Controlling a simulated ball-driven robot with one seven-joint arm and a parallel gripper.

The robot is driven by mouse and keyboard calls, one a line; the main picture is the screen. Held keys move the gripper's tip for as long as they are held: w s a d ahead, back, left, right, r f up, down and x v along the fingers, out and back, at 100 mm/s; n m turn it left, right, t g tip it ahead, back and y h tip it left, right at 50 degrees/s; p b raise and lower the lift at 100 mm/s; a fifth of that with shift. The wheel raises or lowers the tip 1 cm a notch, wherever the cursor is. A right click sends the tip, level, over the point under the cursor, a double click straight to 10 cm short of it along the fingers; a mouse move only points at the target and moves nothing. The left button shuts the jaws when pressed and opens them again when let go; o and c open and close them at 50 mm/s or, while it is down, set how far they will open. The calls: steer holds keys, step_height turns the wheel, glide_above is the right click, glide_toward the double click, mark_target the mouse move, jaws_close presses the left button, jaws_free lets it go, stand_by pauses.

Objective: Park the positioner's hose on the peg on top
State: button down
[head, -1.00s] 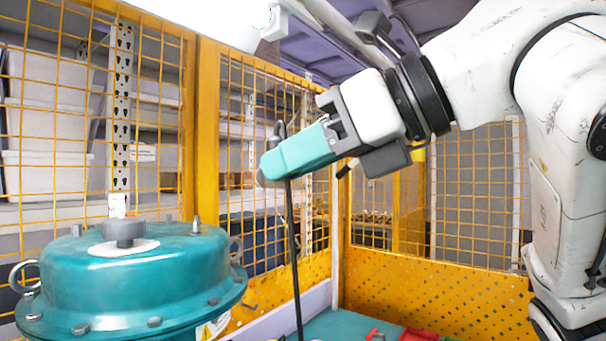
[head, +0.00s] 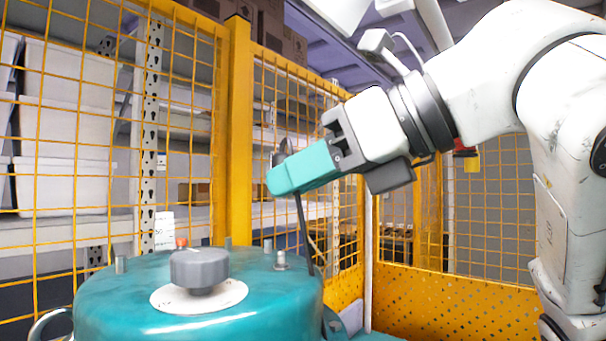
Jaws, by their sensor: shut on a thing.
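The positioner (head: 110,305) is a teal dome with a grey knob (head: 199,268) on a white disc on top. Several short metal posts stand around its top, one at the right (head: 281,261) and one at the left (head: 120,265); I cannot tell for sure which is the peg. My gripper (head: 285,178), with teal fingers, is shut on the black hose (head: 303,225), above the dome's right side. A dark end of the hose rises behind the fingers.
A yellow mesh fence (head: 240,140) with posts stands behind the positioner. Shelves with white boxes (head: 62,120) are beyond it.

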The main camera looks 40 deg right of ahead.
steer(key=b, duration=0.5)
glide_above(302, 281)
steer(key=shift+w+f, duration=0.1)
steer(key=shift+f, duration=2.6)
steer(key=shift+f, duration=0.7)
steer(key=c, duration=0.9)
jaws_free()
steer(key=shift+c, duration=0.2)
steer(key=v, duration=1.1)
